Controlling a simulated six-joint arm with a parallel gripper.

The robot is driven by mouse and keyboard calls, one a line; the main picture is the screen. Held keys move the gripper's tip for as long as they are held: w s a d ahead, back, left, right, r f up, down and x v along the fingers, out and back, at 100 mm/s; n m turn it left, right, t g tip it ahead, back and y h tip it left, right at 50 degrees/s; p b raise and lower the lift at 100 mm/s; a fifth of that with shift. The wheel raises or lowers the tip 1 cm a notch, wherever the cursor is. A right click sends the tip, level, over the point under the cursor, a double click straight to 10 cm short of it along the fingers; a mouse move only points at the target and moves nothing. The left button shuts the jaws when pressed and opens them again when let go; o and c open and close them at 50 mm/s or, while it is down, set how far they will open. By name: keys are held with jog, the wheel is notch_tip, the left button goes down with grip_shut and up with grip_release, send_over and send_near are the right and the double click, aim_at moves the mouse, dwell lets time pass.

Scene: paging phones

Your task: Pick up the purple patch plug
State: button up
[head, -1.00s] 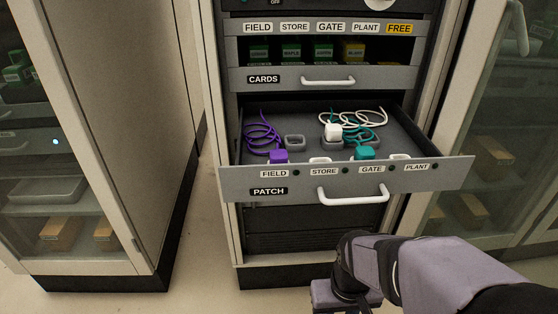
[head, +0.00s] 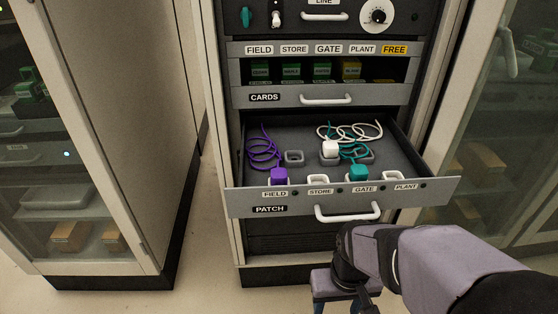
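The purple patch plug (head: 279,175) stands in the front row of the open PATCH drawer (head: 228,200), in the socket above the FIELD label. Its coiled purple cord (head: 262,150) lies behind it to the left. My gripper (head: 342,304) is low in front of the drawer, below the drawer handle and well apart from the plug. Its fingertips are cut off by the bottom edge, so its opening cannot be made out.
A teal plug (head: 358,173) sits at GATE. A white plug (head: 330,149) stands farther back, with cords behind. STORE and PLANT sockets look empty. The drawer handle (head: 348,213) juts forward. The CARDS drawer (head: 285,97) is above. Glass-door cabinets (head: 90,215) flank the rack.

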notch_tip(320, 180, up, 48)
jog(key=p, duration=4.6)
jog(key=m+t+y+b, duration=0.2)
jog(key=m+y+b, duration=1.1)
jog(key=m+b, duration=1)
send_near(285, 172)
jog(key=shift+a+f, duration=0.2)
jog(key=shift+a, duration=0.9)
jog(key=shift+d+f, duration=0.15)
jog(key=shift+w+a+f+g+p, duration=0.15)
jog(key=shift+a+f+p, duration=0.15)
jog(key=shift+a, duration=0.45)
jog(key=shift+w+a+f+g+p, duration=0.1)
jog(key=shift+a+f+g+p, duration=0.15)
jog(key=shift+a, duration=0.5)
jog(key=shift+p+x, duration=0.45)
jog(key=shift+x, duration=1.7)
jog(key=shift+w+d+f, duration=0.1)
jog(key=shift+w+d, duration=0.05)
